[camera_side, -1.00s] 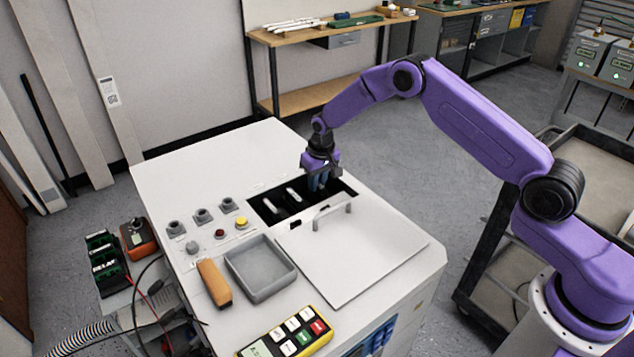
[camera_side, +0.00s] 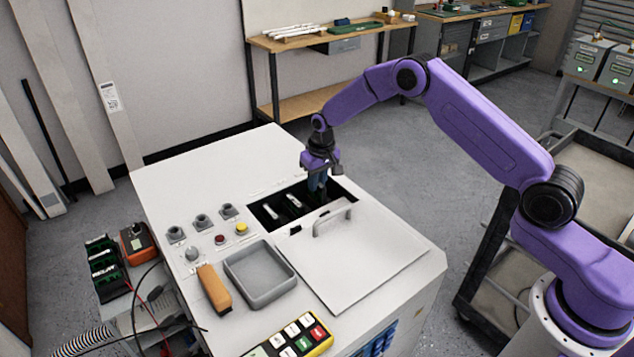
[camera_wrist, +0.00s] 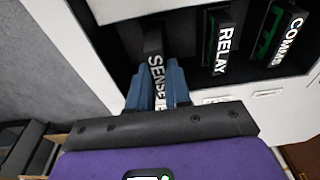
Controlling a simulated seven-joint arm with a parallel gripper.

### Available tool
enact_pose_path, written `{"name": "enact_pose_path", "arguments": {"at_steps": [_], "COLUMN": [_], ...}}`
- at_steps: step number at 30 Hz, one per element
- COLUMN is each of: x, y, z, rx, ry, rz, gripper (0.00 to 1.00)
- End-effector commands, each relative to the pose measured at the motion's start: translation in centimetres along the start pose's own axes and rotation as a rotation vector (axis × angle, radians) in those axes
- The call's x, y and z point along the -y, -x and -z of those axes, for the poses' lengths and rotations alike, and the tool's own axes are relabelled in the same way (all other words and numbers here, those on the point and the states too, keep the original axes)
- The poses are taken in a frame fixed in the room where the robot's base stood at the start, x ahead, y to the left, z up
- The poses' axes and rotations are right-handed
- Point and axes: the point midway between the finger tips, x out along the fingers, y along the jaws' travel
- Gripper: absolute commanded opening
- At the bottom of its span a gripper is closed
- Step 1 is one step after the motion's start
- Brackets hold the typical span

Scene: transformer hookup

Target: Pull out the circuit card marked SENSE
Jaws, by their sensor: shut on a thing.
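The SENSE card (camera_wrist: 155,70) shows in the wrist view as a dark card with white lettering, standing in the open slot bay (camera_wrist: 182,75). My gripper (camera_wrist: 160,90) has its blue fingers on either side of this card and is shut on it. In the side view my gripper (camera_side: 317,185) reaches down into the right end of the bay (camera_side: 275,226), and the fingers hide most of the card. How far the card sits out of its slot cannot be told. The RELAY card (camera_wrist: 222,45) and the COMMS card (camera_wrist: 282,38) stand beside it in the wrist view.
A white cover panel with a handle (camera_side: 333,222) lies on the cabinet in front of the bay. A grey tray (camera_side: 260,272), an orange-brown block (camera_side: 214,290), knobs and buttons (camera_side: 241,229) and a keypad (camera_side: 300,338) are nearby. The cabinet's back left top is clear.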

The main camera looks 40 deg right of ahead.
Motion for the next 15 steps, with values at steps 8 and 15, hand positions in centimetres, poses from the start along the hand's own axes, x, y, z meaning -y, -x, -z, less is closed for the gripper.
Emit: {"name": "enact_pose_path", "arguments": {"at_steps": [8, 15], "x": [0.01, 0.01], "y": [0.6, 1.13], "z": [0.08, 0.18], "rx": [0.001, 0.0], "ry": [0.0, 0.0], "rz": [0.0, 0.0], "gripper": [0.0, 0.0]}}
